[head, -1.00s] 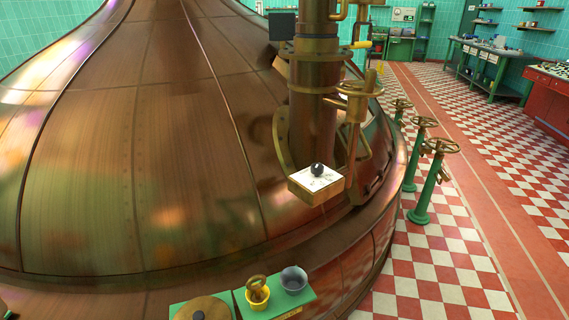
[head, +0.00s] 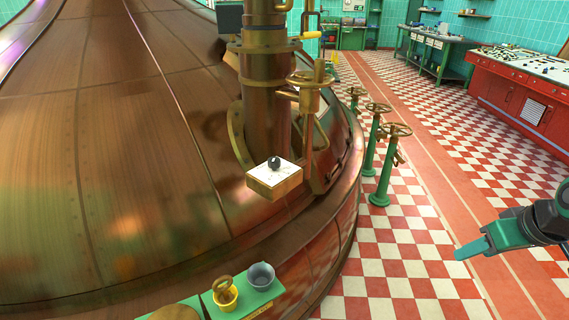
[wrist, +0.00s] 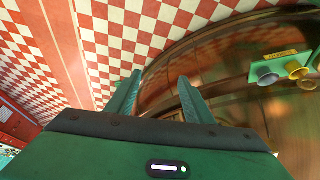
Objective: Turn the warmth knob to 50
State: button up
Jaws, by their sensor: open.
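A black knob (head: 274,163) sits on the white, marked top face of a small brass-sided box (head: 274,181), in front of the copper column. The markings are too small to read, so the knob's setting cannot be told. My green gripper (head: 466,252) is at the right of the head view, well to the right of the knob and apart from it, over the tiled floor. In the wrist view its two fingers (wrist: 157,90) are spread with nothing between them. The knob does not show in the wrist view.
A large copper kettle (head: 130,150) fills the left. A green shelf (head: 262,297) at its edge holds a grey cup (head: 261,275) and a yellow pot (head: 225,293). Green valve stands (head: 380,160) rise from the floor. A red console (head: 520,85) stands right.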

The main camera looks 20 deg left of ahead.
jog(key=w+a+n+t+y, duration=0.1)
jog(key=w+a+n+y, duration=0.2)
jog(key=a, duration=0.7)
jog(key=w+a+n+t+y, duration=0.1)
jog(key=w+a+n+y, duration=0.2)
jog(key=a, duration=0.6)
jog(key=t+y, duration=0.5)
jog(key=y, duration=0.1)
send_near(278, 165)
jog(key=shift+x, duration=5.95)
jog(key=shift+d, duration=0.1)
jog(key=c, duration=1)
